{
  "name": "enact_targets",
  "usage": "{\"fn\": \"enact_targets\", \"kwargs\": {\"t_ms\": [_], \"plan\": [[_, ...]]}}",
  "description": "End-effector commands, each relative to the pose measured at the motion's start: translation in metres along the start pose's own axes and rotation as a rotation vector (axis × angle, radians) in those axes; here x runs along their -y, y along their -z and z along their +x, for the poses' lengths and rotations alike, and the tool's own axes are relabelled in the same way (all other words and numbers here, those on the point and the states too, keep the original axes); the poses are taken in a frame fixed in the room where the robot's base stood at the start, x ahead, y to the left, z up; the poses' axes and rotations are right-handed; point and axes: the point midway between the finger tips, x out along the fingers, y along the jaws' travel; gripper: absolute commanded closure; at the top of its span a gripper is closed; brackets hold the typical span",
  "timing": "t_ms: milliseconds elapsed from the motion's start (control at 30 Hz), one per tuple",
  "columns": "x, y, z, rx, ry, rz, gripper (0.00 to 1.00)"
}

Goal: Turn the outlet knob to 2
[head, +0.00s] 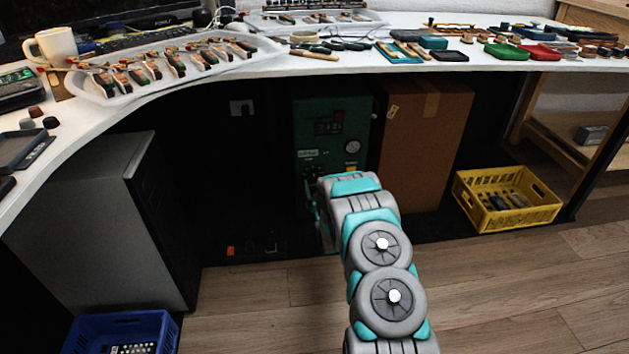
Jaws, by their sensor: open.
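A green machine (311,119) stands under the desk, with a small dark display and a round gauge (352,147) on its front. Small labels and dark controls sit below the gauge. I cannot pick out the outlet knob or read its numbers; the lower front is partly hidden by my arm. My gripper (314,206) is at the far end of my arm, in front of the machine's lower part. Only a teal edge of it shows to the left of my arm, and it is open. Whether it touches anything is hidden.
A tall cardboard box (425,140) stands right of the machine. A yellow crate (507,224) with items is on the floor at right. A grey cabinet (85,220) and a blue crate (170,330) are at left. The white desk (330,66) overhangs the machine. Wooden floor in front is clear.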

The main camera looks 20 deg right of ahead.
Motion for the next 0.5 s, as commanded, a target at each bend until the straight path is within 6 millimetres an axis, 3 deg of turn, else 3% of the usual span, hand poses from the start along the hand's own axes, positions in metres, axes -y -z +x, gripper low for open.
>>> {"fn": "enact_targets", "kwargs": {"t_ms": [300, 500], "plan": [[0.000, 0.002, 0.036, -0.006, 0.001, 0.000, 0.17], [0.000, 0.002, 0.041, -0.003, 0.001, 0.000, 0.17]]}}
